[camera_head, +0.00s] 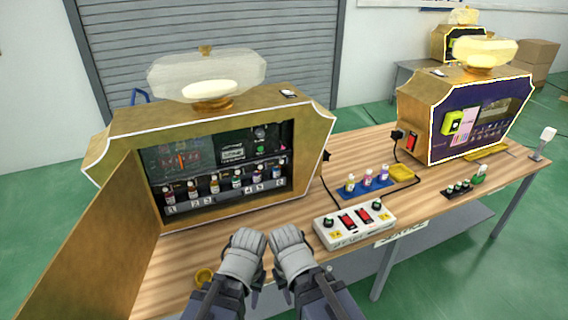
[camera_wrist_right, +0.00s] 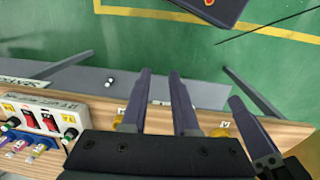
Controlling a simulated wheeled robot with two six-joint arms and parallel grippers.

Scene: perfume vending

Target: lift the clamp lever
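I cannot make out a clamp lever for certain in either view. The open gold perfume machine (camera_head: 115,141) stands at the left of the table, its bottles in a row inside. My left gripper (camera_head: 255,290) is at the table's front edge, before the machine, touching nothing that I can see; its finger gap is unclear. My right gripper (camera_wrist_right: 162,85) is beside it, with its two dark fingers apart and nothing between them in the right wrist view. In the head view its fingers are mostly hidden by its own grey body.
A white button box (camera_head: 355,225) sits right of my grippers. Behind it are a blue bottle tray (camera_head: 352,192) and a yellow dish (camera_head: 402,173). A second machine (camera_head: 455,115) stands at the right. The machine's open door (camera_head: 105,240) blocks the left; a small yellow cup (camera_head: 204,277) is near.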

